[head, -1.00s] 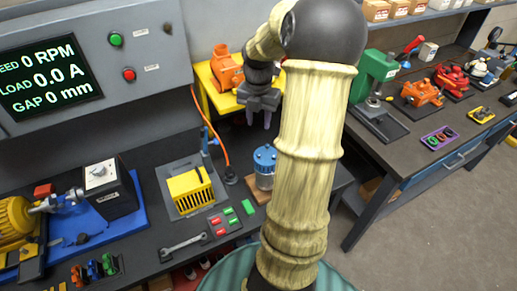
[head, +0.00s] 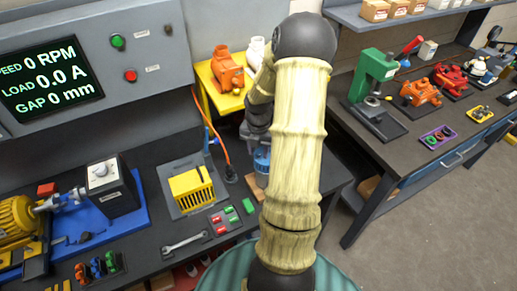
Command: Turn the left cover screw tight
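A blue cylindrical unit (head: 262,160) stands on a brown wooden base (head: 257,187) on the workbench, partly hidden by my arm. My gripper (head: 256,142) is right over its top, pointing down. The fingertips are too small and too covered to tell whether they are open, or whether they touch the unit. I cannot make out any cover screw in this view. A yellow slotted box (head: 190,190) sits on a grey plate to the left of the unit.
A yellow stand (head: 228,100) holds an orange motor (head: 227,68). A wrench (head: 186,242) and red and green blocks lie in front. The panel screen (head: 48,75) reads 0 RPM, 0.0 A, gap 0 mm.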

